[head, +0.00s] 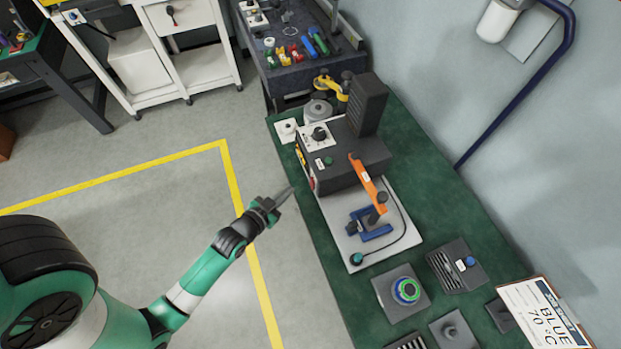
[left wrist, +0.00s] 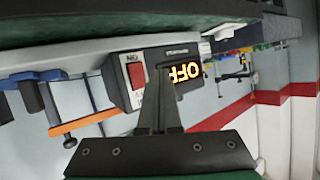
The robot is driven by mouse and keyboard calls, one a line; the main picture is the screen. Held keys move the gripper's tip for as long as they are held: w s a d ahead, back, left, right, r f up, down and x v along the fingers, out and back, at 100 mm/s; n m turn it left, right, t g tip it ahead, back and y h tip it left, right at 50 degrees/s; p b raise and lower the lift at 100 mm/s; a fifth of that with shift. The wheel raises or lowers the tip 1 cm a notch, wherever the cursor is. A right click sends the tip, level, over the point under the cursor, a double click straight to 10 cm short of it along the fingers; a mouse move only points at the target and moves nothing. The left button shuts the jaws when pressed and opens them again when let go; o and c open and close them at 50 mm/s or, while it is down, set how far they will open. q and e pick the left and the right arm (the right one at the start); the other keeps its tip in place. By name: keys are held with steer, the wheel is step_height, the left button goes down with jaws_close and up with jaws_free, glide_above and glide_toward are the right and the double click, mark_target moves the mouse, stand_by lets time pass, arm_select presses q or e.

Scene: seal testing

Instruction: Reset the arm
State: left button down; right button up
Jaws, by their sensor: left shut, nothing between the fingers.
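My left arm comes in from the left in the head view. Its gripper (head: 283,196) is shut and empty, above the floor just left of the green bench's edge. In the left wrist view the shut fingers (left wrist: 158,90) point at the dark grey machine, which appears rotated there. The machine (head: 345,155) stands on the bench and has an orange lever (head: 367,185). My right gripper is not in view.
The green bench (head: 430,215) holds a blue clamp (head: 372,228) on a white plate, a grey block with coloured rings (head: 405,290), and a clipboard (head: 545,315) reading BLUE 70 °C. A dark tool table (head: 290,75) stands behind. The floor inside the yellow line (head: 228,170) is clear.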

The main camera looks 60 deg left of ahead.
arm_select(q)
steer(key=shift+s+a, duration=0.1)
steer(key=shift+s, duration=0.55)
